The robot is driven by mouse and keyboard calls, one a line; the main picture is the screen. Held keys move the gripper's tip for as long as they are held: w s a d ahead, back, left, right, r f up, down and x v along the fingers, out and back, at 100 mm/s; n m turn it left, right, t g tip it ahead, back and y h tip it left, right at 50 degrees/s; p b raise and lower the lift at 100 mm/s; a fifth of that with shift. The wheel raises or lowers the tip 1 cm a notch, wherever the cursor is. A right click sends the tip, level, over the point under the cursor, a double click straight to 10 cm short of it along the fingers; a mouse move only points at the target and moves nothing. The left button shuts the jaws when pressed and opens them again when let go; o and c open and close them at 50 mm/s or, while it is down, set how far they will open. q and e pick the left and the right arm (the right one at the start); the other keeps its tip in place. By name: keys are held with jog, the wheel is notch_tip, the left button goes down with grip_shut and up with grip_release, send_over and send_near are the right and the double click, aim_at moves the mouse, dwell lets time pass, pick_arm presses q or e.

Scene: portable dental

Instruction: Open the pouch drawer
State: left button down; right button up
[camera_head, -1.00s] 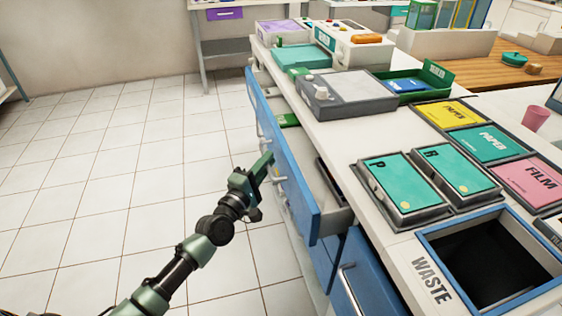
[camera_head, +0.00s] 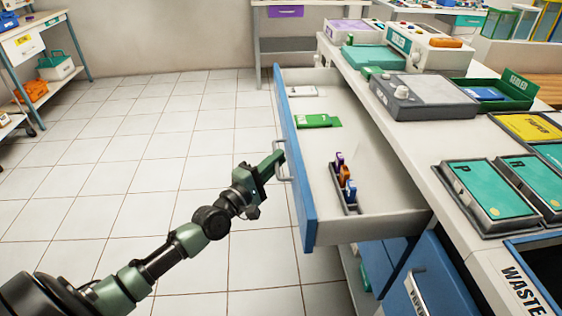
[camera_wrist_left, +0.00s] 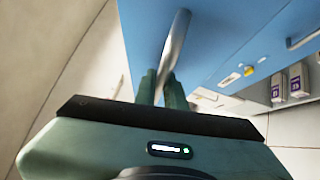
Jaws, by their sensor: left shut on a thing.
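The drawer (camera_head: 388,220) with a blue front stands pulled well out from the white counter. A green packet (camera_head: 313,121), a small white item near the far end, and a dark holder (camera_head: 345,195) with purple, orange and blue items lie inside it. My left gripper (camera_head: 280,160) is shut on the metal drawer handle (camera_head: 281,174) on the outside of the blue front. In the left wrist view the handle (camera_wrist_left: 177,42) runs between the two green fingers (camera_wrist_left: 160,88). My right gripper does not show.
The counter top holds a grey device (camera_head: 425,97), a green tray (camera_head: 505,92) and teal lidded boxes (camera_head: 490,190). Another blue drawer front with a handle (camera_head: 418,290) is below. The tiled floor at left is clear.

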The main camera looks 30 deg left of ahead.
pick_arm(q)
jog(key=c, duration=1.8)
grip_release()
jog(key=shift+o, duration=0.2)
jog(key=v, duration=0.8)
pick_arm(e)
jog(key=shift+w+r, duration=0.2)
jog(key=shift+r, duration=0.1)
pick_arm(q)
jog(key=shift+w, duration=0.1)
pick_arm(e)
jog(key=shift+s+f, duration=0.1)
